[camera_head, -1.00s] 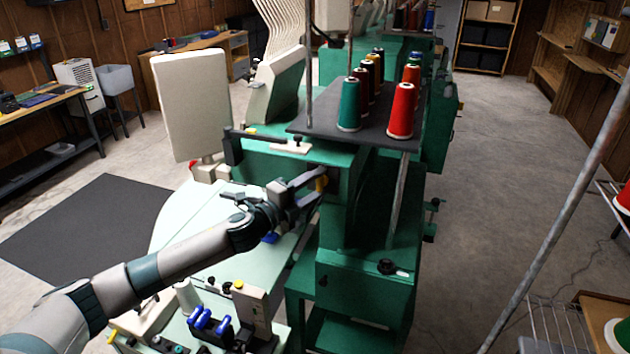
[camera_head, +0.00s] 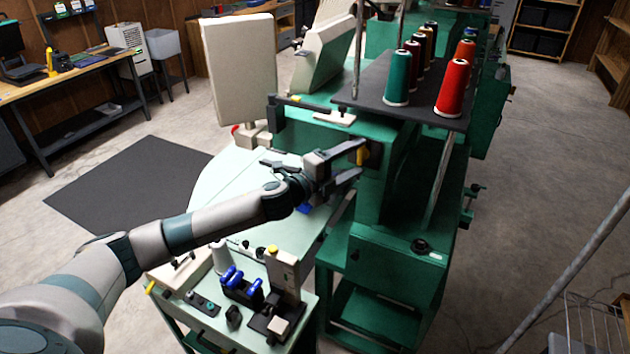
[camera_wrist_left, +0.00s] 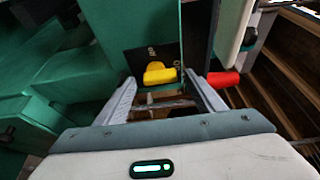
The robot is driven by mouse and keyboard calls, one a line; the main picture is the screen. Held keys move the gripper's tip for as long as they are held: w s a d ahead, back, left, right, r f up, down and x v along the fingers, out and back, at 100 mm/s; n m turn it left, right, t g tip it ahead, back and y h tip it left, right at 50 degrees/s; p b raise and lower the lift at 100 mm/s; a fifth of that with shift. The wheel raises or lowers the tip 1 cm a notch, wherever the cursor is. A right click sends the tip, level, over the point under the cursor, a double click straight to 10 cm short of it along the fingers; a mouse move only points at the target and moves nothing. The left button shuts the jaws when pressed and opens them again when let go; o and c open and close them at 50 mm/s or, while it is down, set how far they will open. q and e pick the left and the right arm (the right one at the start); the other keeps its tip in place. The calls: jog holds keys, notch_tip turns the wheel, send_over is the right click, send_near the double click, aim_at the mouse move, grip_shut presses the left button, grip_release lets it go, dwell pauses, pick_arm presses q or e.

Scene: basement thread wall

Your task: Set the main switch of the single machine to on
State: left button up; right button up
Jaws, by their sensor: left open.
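The green machine (camera_head: 385,205) stands at the middle of the head view. Its main switch (camera_head: 362,154) is a yellow handle on a black plate on the machine's side. In the left wrist view the yellow switch (camera_wrist_left: 158,74) lies crosswise in front of the fingers; lettering beside it is partly readable. My left gripper (camera_head: 361,160) is open, its two fingers apart at either side of the handle. In the wrist view the left gripper (camera_wrist_left: 160,84) frames the handle; whether a finger touches it I cannot tell. My right gripper is not in view.
Thread cones (camera_head: 453,88) stand on a dark shelf (camera_head: 425,107) above the switch. A beige panel (camera_head: 240,70) rises left of it. The pale table (camera_head: 225,190) lies below my arm. A red part (camera_wrist_left: 222,79) sits right of the fingers in the wrist view.

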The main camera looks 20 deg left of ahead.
pick_arm(q)
jog(key=b+v, duration=0.7)
jog(key=v, duration=0.9)
jog(key=shift+s, duration=0.1)
